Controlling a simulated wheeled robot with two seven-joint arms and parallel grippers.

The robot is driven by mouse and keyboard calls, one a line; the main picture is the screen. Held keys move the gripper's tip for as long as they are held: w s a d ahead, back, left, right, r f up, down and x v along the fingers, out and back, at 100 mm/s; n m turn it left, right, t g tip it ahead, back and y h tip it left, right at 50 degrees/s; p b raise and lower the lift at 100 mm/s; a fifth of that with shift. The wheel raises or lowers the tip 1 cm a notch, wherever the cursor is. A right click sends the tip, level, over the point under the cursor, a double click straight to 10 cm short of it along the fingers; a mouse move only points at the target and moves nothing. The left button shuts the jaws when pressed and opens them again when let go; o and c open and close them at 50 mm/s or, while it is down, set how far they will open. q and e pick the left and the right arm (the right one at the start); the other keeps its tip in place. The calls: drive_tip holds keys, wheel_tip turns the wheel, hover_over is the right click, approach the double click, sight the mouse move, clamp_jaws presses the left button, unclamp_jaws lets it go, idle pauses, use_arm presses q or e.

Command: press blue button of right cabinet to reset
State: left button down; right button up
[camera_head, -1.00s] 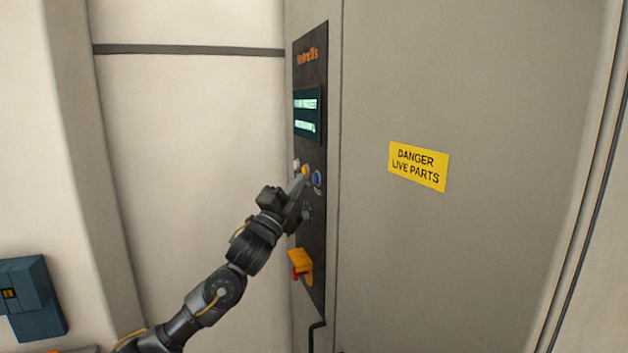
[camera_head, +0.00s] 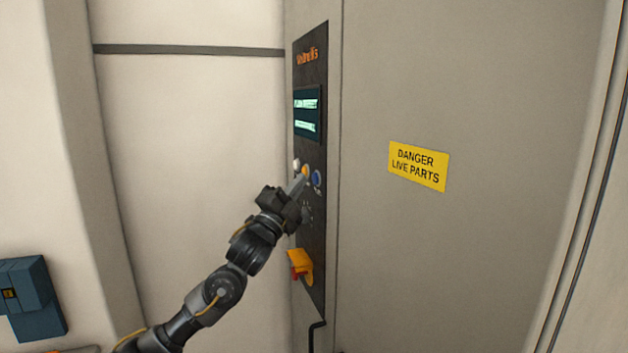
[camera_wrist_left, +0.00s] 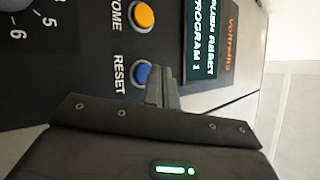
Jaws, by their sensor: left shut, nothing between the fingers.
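The blue button (camera_head: 317,178) is on the dark control panel (camera_head: 312,50) of the cabinet. In the left wrist view the blue button (camera_wrist_left: 140,74) shows beside the word RESET. My left gripper (camera_head: 301,183) is shut and empty, its fingertips in front of the panel close to the buttons. In the left wrist view the fingertips (camera_wrist_left: 162,72) appear right beside the blue button and overlap its edge. I cannot tell whether they touch it. My right gripper is not in view.
A yellow button (camera_head: 306,171) and a white button (camera_head: 296,164) sit left of the blue one. A lit display (camera_head: 307,115) is above, reading "PUSH RESET PROGRAM 1" in the wrist view. A yellow-and-red switch (camera_head: 301,266) is below. A yellow danger sign (camera_head: 418,166) is on the cabinet door.

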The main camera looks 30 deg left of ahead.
use_arm(q)
drive_tip(key=shift+w+d, duration=0.15)
drive_tip(key=shift+w, duration=0.05)
drive_tip(key=shift+w+d, duration=0.15)
drive_tip(key=shift+w, duration=0.05)
drive_tip(key=shift+w+d, duration=0.2)
drive_tip(key=shift+w, duration=0.1)
idle(0.9)
drive_tip(key=shift+s+a, duration=0.1)
drive_tip(key=shift+s, duration=0.05)
drive_tip(key=shift+s+a, duration=0.35)
drive_tip(key=shift+s, duration=0.15)
idle(0.3)
drive_tip(key=shift+s+a+b, duration=0.3)
drive_tip(key=shift+s+a, duration=0.4)
drive_tip(key=shift+s, duration=0.35)
drive_tip(key=shift+s+a+b, duration=0.3)
drive_tip(key=shift+s+a, duration=0.4)
drive_tip(key=shift+s, duration=0.3)
